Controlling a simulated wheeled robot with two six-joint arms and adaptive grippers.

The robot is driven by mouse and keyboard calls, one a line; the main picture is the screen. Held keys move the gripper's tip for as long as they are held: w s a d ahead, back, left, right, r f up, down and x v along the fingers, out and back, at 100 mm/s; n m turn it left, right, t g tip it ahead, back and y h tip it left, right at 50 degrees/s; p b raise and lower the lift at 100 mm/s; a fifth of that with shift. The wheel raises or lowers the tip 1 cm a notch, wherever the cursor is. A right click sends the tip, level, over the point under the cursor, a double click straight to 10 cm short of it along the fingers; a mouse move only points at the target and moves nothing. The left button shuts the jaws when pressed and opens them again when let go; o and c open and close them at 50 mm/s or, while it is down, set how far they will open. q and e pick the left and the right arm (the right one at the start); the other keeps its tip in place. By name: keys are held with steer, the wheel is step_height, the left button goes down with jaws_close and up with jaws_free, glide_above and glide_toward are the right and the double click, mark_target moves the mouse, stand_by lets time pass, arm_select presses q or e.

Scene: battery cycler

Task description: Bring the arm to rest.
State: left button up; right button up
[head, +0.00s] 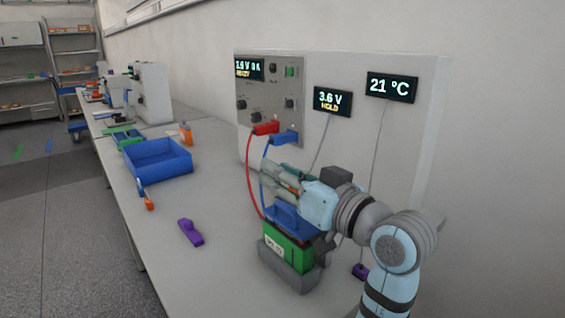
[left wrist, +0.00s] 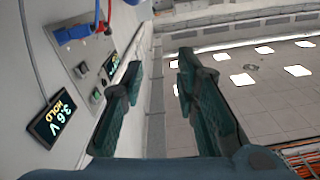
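My left arm comes in at the lower right of the head view, and its gripper (head: 275,180) points left, in front of the cycler panel. The left wrist view shows the two dark fingers of this gripper (left wrist: 160,72) apart, with nothing between them. In the head view the gripper appears above a green battery (head: 285,252) in a grey holder (head: 287,278). A blue part (head: 290,218) sits on top of the battery, partly hidden by the gripper and wrist. My right gripper is not in view.
The cycler panel (head: 270,95) carries a red plug (head: 265,128) and a blue plug (head: 285,138) with cables. Displays read 3.6 V HOLD (head: 332,101) and 21 °C (head: 391,87). A blue bin (head: 158,160) and a purple part (head: 190,232) lie on the bench at left.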

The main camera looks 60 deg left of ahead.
arm_select(q)
steer(key=shift+r, duration=1.7)
steer(key=shift+r, duration=0.1)
